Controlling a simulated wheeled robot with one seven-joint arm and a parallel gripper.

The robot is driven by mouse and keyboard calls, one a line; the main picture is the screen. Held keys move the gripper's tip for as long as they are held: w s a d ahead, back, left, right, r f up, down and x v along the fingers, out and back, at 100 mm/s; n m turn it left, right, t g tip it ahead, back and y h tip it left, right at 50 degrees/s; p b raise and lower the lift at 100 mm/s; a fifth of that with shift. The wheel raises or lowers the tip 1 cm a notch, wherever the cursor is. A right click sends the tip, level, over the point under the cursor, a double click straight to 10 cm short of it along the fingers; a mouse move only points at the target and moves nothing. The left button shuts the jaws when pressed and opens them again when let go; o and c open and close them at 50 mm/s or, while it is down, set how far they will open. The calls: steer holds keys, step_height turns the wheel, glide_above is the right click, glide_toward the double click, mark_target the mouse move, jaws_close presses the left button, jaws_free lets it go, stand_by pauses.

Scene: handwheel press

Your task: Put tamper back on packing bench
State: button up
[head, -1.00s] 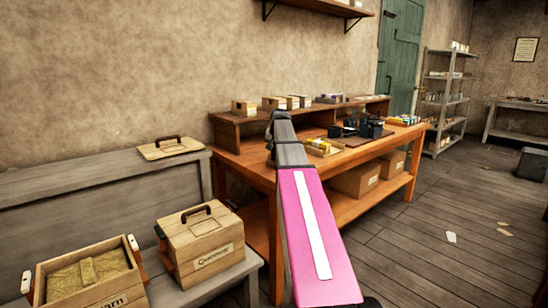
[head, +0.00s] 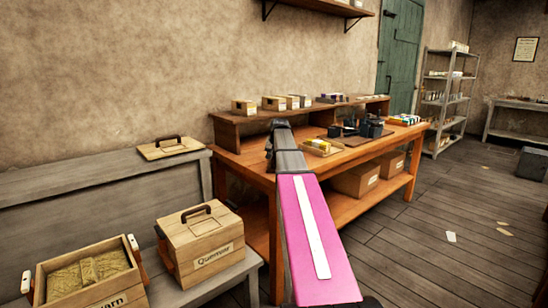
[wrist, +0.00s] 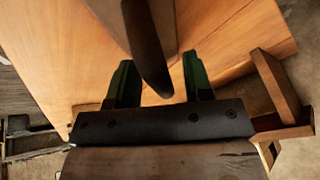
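A grey-brown piece with a dark side face (wrist: 148,45), possibly the tamper, reaches down from the top of the wrist view over orange wood. Its tapered lower end lies between my gripper's (wrist: 160,78) two green fingers. The fingers are apart, and slim gaps show on both sides of the piece. Its far end is out of the picture. In the head view, my gripper (head: 273,146) is over the near left end of the packing bench (head: 255,166). My pink arm hides part of the bench, and the tamper cannot be made out there.
A raised shelf with several small boxes (head: 273,103) runs along the bench back. A yellow-filled tray (head: 322,147) and a dark device (head: 360,128) stand to the right. On the grey bench at left are a closed crate (head: 200,245) and an open straw-filled crate (head: 90,272).

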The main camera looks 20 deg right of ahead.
steer(key=shift+r, duration=0.1)
steer(key=v, duration=1.2)
